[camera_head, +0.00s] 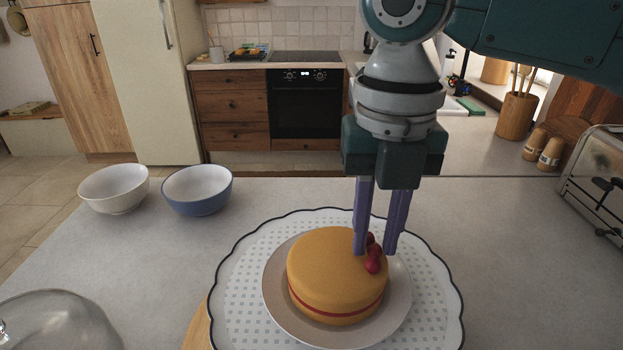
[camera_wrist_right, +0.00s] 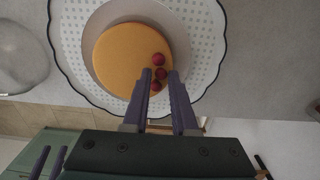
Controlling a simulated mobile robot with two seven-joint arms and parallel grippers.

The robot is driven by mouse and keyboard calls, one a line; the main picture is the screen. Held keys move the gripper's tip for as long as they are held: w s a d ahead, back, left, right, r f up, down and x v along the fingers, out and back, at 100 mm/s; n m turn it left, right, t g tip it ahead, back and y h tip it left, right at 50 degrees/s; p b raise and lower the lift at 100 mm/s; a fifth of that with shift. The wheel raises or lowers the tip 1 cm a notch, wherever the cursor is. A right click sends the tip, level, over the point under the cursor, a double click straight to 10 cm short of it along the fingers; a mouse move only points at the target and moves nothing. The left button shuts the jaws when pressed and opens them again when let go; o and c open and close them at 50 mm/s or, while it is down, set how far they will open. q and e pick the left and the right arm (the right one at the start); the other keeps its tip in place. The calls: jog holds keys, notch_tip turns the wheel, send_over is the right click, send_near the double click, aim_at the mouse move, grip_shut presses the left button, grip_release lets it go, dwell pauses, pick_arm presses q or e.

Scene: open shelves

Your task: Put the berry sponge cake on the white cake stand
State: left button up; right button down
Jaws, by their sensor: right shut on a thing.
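The berry sponge cake (camera_head: 325,268) is a round golden cake with a red filling line and red berries (camera_head: 373,262) at the right of its top. It appears over a pale round plate (camera_head: 283,318), which seems to be the white cake stand; its height and any contact are hard to tell. My right gripper (camera_head: 376,250) points down at the cake's right edge, its fingers on either side of the berries and shut on the cake. The wrist view also shows the cake (camera_wrist_right: 120,60) and berries between the fingers. My left gripper (camera_wrist_right: 48,150) seems open and empty at that view's lower left.
A white scalloped tray or mat (camera_head: 240,275) with a dark rim lies under the plate. A clear glass dome (camera_head: 55,325) is at front left. A white bowl (camera_head: 115,190) and a blue bowl (camera_head: 197,192) stand at back left. A toaster (camera_head: 598,185) is at right. The counter right of the tray is clear.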

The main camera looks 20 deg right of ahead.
jog(key=shift+f, duration=0.1)
jog(key=c, duration=0.7)
grip_release()
notch_tip(320, 180, up, 12)
jog(key=b, duration=0.1)
jog(key=shift+b, duration=0.4)
